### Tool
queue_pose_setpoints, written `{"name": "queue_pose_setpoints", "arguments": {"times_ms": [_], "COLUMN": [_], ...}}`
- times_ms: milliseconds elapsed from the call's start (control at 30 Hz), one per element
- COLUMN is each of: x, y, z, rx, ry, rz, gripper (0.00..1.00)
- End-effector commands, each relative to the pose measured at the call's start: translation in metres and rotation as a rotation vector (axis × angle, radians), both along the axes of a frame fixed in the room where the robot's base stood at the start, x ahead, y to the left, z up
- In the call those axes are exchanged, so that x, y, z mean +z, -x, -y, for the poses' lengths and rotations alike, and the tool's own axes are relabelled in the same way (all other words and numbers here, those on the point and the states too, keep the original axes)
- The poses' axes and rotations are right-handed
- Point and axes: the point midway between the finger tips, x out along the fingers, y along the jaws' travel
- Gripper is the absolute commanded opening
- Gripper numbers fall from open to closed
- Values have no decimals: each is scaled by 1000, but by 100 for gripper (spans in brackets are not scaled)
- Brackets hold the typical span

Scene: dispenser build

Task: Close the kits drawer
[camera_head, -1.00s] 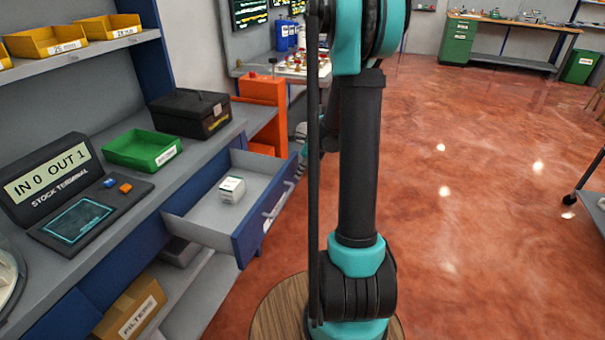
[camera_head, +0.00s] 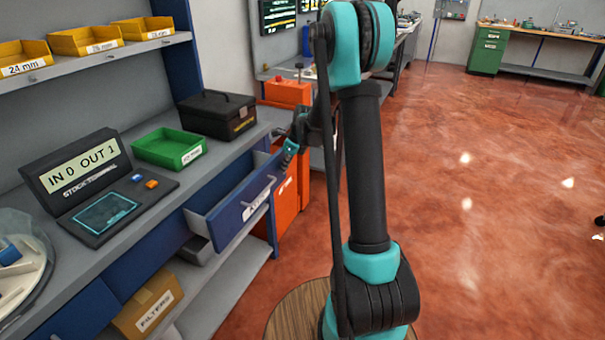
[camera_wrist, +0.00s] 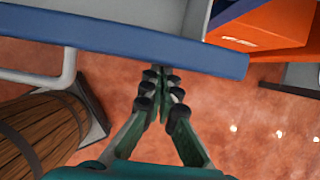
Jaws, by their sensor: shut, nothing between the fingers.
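The kits drawer (camera_head: 232,212) has a blue front with a white label and a handle. In the head view my gripper (camera_head: 289,148) is small, at the drawer's far end. The drawer's contents are hidden.
On the bench are a stock terminal (camera_head: 100,190), a green bin (camera_head: 165,150) and a black toolbox (camera_head: 215,115). An orange cabinet (camera_head: 288,195) stands just beyond the drawer. A filters carton (camera_head: 148,300) sits on the lower shelf. Open floor lies to the right.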

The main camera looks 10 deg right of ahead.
Motion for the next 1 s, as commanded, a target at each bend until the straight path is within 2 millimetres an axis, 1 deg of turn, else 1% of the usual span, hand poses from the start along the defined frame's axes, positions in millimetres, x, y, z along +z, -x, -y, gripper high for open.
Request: {"name": "queue_pose_setpoints", "arguments": {"times_ms": [33, 200, 300, 433, 600, 700, 1000], "x": [0, 0, 0, 0, 0, 0, 1], "y": [-9, -33, -45, -58, -68, -71, -74], "z": [-13, -47, -63, -80, -93, -97, -101], "rx": [5, 4, 3, 2, 1, 0, 0], "ry": [0, -1, -1, 0, 0, -1, -4], "rz": [1, 0, 1, 1, 0, -1, 3], "gripper": [0, 0, 0, 0, 0, 0, 0]}}
